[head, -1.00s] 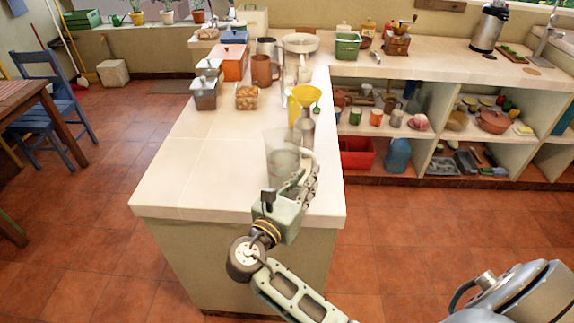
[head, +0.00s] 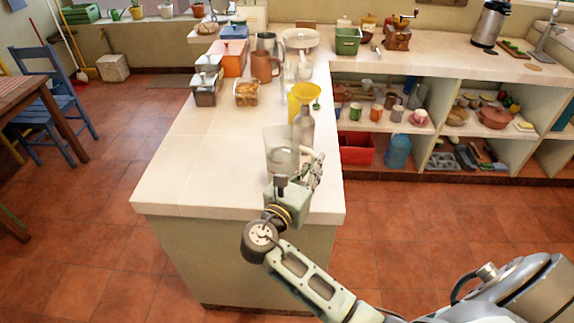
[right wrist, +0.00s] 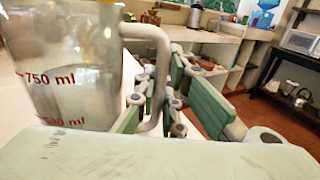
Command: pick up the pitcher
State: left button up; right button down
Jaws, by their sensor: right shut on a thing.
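The pitcher (head: 281,150) is a clear measuring jug near the front right of the counter. It looks upright, and I cannot tell whether its base touches the counter. In the right wrist view the pitcher (right wrist: 70,85) fills the left side, with red volume marks and its handle toward my fingers. My right gripper (head: 313,168) is at the pitcher's right side, shut on its handle. In the right wrist view my right gripper's green fingers (right wrist: 168,95) are around the handle. My left gripper is not in view.
A brown jug (head: 265,68), canisters and a glass container (head: 247,93) stand farther back. The counter (head: 195,165) is bare left of the pitcher. Open shelves (head: 430,140) stand at the right.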

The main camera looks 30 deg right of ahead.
aim_at(314, 156)
dwell(0.3)
jog(key=shift+r, duration=0.1)
jog(key=shift+r, duration=0.1)
jog(key=shift+r, duration=1.85)
jog(key=s+d+r, duration=0.7)
jog(key=s, duration=0.2)
jog(key=shift+b, duration=0.4)
jog(key=shift+s, duration=0.1)
dwell(0.7)
